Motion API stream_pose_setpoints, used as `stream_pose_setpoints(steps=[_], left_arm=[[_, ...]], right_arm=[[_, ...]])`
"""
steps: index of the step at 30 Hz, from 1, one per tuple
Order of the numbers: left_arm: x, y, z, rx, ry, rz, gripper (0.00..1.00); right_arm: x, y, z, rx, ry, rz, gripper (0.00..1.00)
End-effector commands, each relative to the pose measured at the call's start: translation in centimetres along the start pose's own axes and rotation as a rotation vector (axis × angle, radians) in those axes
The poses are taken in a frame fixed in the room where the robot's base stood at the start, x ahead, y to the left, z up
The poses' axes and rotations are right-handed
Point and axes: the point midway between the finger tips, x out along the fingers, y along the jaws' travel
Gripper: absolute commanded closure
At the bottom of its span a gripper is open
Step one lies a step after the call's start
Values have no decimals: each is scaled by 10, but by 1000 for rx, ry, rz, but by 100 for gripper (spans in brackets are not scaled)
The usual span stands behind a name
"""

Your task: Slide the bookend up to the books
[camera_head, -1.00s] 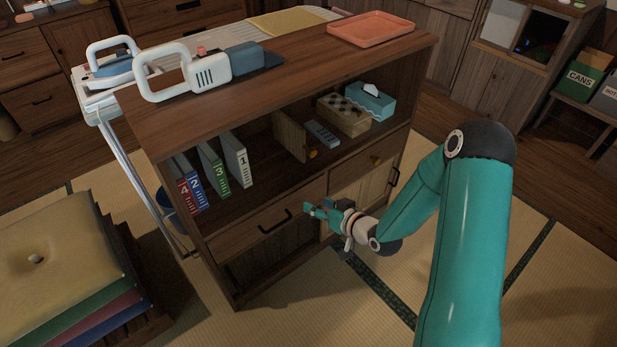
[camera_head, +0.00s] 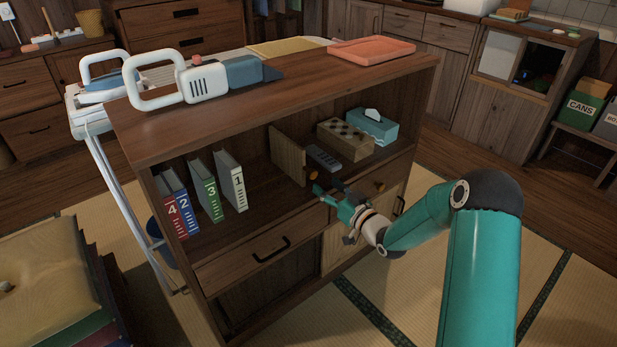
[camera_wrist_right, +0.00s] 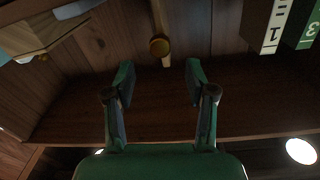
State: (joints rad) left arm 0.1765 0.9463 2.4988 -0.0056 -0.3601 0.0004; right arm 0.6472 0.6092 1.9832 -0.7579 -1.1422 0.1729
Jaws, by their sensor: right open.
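The wooden bookend (camera_head: 287,155) stands upright on the open shelf, with a round knob (camera_head: 312,175) at its front low edge. Several numbered books stand to its left, such as green book 3 (camera_head: 206,190) and white book 1 (camera_head: 231,182); a gap of bare shelf separates them from the bookend. My right gripper (camera_head: 321,191) is open and empty at the shelf front, close to the knob. In the right wrist view, its spread fingers (camera_wrist_right: 160,76) point at the knob (camera_wrist_right: 159,46) and the bookend (camera_wrist_right: 160,14), apart from both. My left gripper is not in view.
A grey remote-like object (camera_head: 322,158), a patterned box (camera_head: 345,138) and a blue tissue box (camera_head: 373,127) occupy the shelf right of the bookend. The cabinet top (camera_head: 290,95) overhangs the shelf. A drawer with a black handle (camera_head: 271,249) is below.

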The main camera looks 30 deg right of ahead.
Motion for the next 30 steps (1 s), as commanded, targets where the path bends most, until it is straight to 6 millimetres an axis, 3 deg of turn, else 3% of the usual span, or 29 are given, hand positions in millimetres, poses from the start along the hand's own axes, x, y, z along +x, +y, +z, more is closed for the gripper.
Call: stream_pose_setpoints(steps=[6,12,25,30], left_arm=[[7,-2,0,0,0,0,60],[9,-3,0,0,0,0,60],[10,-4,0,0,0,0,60],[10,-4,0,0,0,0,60]], right_arm=[[46,-1,2,-1,1,-3,44],[70,0,1,0,0,0,44],[78,1,0,1,-1,1,44],[78,1,0,0,0,2,73]])
